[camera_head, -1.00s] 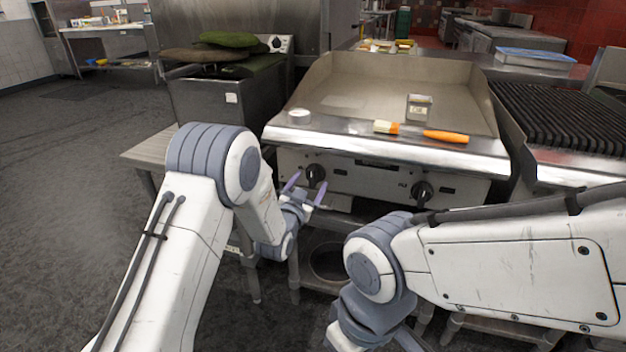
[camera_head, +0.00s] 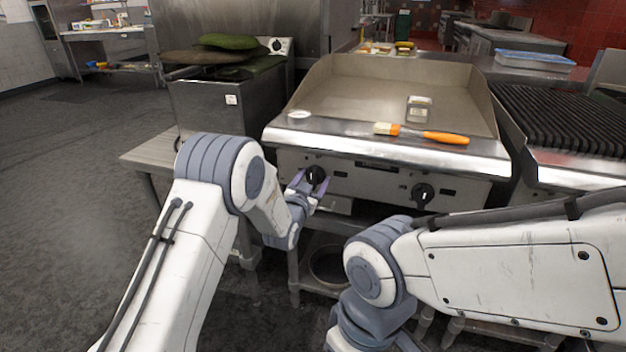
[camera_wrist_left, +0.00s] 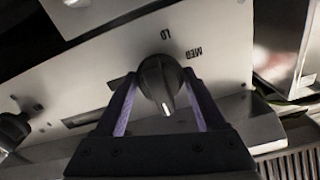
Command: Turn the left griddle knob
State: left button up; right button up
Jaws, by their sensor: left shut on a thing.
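The left griddle knob (camera_head: 316,175) is a round black dial on the griddle's pale front panel (camera_head: 365,182). My left gripper (camera_head: 308,183) is at this knob, with its purple fingers on either side of it and shut on it. In the left wrist view the knob (camera_wrist_left: 160,80) sits between the two fingers (camera_wrist_left: 160,108), its pointer toward the gripper, with the marks LO and MED beside it. The right griddle knob (camera_head: 423,195) is untouched. My right arm comes in from the right; its gripper is out of view.
A black grill grate (camera_head: 565,115) stands at the right. A metal side table (camera_head: 150,152) stands left of the griddle.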

pick_arm(q)
jog(key=shift+n, duration=0.3)
jog(key=n+b, duration=0.1)
jog(key=n, duration=0.2)
jog(key=shift+n, duration=0.3)
jog(key=shift+n+b, duration=0.5)
jog(key=shift+n, duration=1.2)
jog(key=o, duration=1.1)
jog(key=shift+c, duration=0.2)
jog(key=p+v, duration=0.1)
jog(key=v, duration=0.9)
jog(key=shift+s, duration=0.25)
